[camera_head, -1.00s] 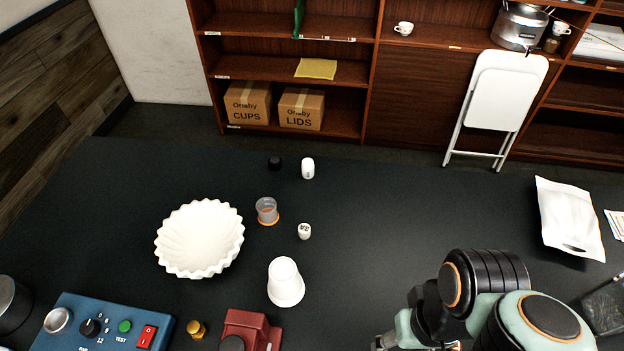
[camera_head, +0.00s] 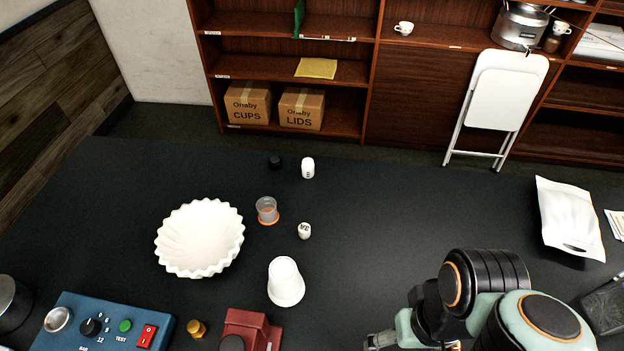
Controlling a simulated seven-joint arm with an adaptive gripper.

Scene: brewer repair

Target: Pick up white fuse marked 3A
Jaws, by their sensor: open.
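A small white cylinder with dark marking on it (camera_head: 304,231) stands on the black table, right of the orange-rimmed clear cup; the marking looks like 3A but is small. A second small white piece (camera_head: 308,168) stands farther back, with faint dark marks too small to read. My gripper (camera_head: 376,342) is at the bottom edge, right of the dark red block and well apart from both white pieces. It is open, partly cut off by the frame, and I see nothing held in it.
Near the marked cylinder are a clear cup (camera_head: 267,209), a fluted white bowl (camera_head: 200,239), an upturned white cup (camera_head: 285,282) and a black cap (camera_head: 275,162). A blue control box (camera_head: 105,325), brass fitting (camera_head: 196,329) and dark red block (camera_head: 250,326) line the front.

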